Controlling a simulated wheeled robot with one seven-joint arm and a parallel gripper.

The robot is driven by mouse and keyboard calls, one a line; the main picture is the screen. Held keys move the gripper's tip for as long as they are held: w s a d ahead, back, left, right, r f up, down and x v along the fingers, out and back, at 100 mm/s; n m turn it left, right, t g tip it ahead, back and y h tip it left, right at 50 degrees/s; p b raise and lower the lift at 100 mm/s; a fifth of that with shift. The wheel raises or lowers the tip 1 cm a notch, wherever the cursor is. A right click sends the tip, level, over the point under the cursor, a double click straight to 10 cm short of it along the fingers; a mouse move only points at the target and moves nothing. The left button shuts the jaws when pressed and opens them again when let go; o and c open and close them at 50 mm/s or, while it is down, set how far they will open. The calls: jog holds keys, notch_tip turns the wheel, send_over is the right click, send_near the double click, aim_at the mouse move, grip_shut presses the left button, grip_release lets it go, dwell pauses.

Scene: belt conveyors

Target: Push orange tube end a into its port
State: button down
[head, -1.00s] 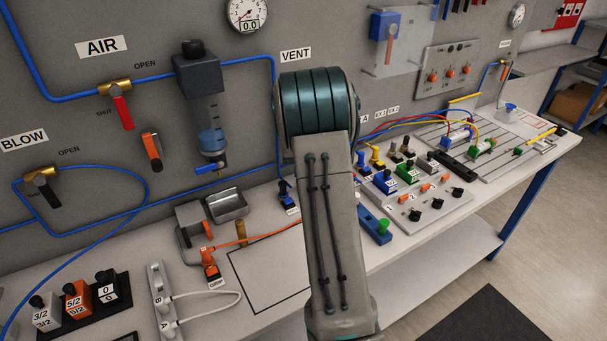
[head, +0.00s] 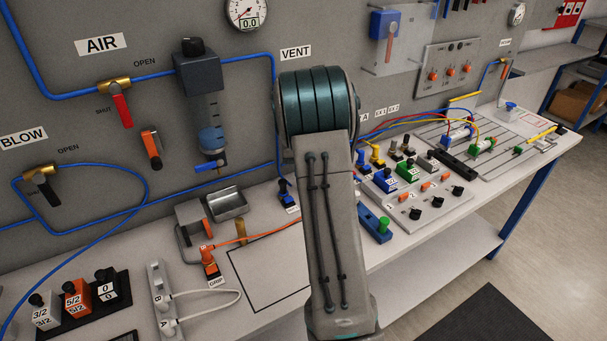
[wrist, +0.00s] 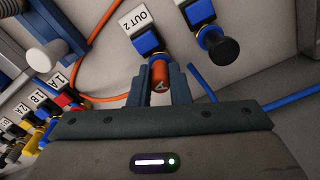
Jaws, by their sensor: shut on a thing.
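In the wrist view my gripper (wrist: 158,88) is shut on orange tube end a (wrist: 159,74), an orange piece marked A held between the two blue-grey fingers. Its front meets the blue port fitting (wrist: 148,43) beside the OUT 2 label (wrist: 140,18). The two look in line and close together; I cannot tell whether the end is inside the port. The orange tube (wrist: 98,98) comes in from the left of the fingers. In the head view the orange tube (head: 265,240) runs from the GRIP block (head: 210,264) behind my arm, which hides my gripper.
A second blue fitting with a black knob (wrist: 221,46) stands close right of the port in the wrist view. A white round knob (wrist: 43,55) and a row of labelled fittings lie left. A blue tube (wrist: 290,101) passes at right.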

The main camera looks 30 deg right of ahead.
jog(key=shift+f, duration=0.15)
jog(key=c, duration=0.9)
grip_release()
jog(key=shift+r+p, duration=2.45)
jog(key=shift+r, duration=1.15)
